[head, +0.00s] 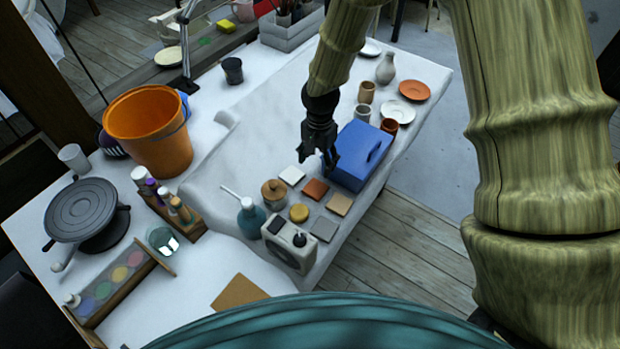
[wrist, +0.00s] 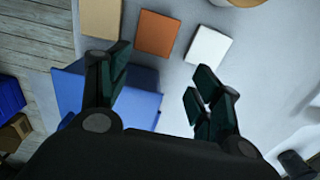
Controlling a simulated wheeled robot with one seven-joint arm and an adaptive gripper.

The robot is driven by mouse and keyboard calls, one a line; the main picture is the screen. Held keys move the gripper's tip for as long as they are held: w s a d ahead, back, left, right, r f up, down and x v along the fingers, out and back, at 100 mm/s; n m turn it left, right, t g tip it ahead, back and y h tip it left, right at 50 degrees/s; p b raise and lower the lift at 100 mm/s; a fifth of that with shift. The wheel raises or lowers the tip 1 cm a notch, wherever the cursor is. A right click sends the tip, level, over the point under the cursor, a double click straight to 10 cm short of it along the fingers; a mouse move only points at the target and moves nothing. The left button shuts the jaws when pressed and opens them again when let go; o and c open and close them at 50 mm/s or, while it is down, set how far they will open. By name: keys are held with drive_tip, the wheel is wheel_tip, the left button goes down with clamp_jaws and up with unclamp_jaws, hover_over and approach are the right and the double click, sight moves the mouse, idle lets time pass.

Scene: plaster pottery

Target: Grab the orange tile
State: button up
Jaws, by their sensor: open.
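The orange tile (head: 315,189) lies flat on the white-covered table, between a white tile (head: 291,175) and a tan tile (head: 339,204). In the wrist view the orange tile (wrist: 157,33) is fully visible, a little ahead of the fingertips, with the tan tile (wrist: 101,17) to its left and the white tile (wrist: 208,46) to its right. My gripper (head: 327,168) is open and empty, just behind the tiles at the left end of the blue box. In the wrist view the open fingers of my gripper (wrist: 158,82) have the blue box partly beneath them.
The blue box (head: 362,156) with a handle stands close beside my gripper. Cups and a vase (head: 386,68) stand farther back.

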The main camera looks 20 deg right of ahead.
sight(317, 188)
drive_tip(key=shift+s+f+p, duration=0.2)
drive_tip(key=shift+s+f, duration=0.2)
drive_tip(key=shift+s, duration=0.2)
drive_tip(key=shift+s+f+p, duration=0.15)
drive_tip(key=shift+s+f, duration=0.2)
drive_tip(key=shift+s, duration=1)
drive_tip(key=w+f, duration=0.1)
drive_tip(key=f+p, duration=0.1)
drive_tip(key=w+f, duration=0.1)
drive_tip(key=shift+w+a+f, duration=0.3)
drive_tip(key=shift+f, duration=0.05)
drive_tip(key=shift+s+a+f+p, duration=0.2)
drive_tip(key=shift+s+f+p, duration=0.25)
drive_tip(key=shift+p, duration=0.2)
drive_tip(key=shift+s+d+f, duration=0.1)
drive_tip(key=shift+s+f, duration=0.3)
drive_tip(key=shift+s, duration=0.1)
drive_tip(key=shift+f, duration=0.25)
drive_tip(key=shift+w+f, duration=0.5)
drive_tip(key=shift+f, duration=0.1)
drive_tip(key=shift+s+r, duration=0.2)
drive_tip(key=shift+c, duration=0.3)
drive_tip(key=shift+s+r, duration=0.1)
drive_tip(key=c, duration=0.8)
drive_tip(key=shift+o, duration=0.2)
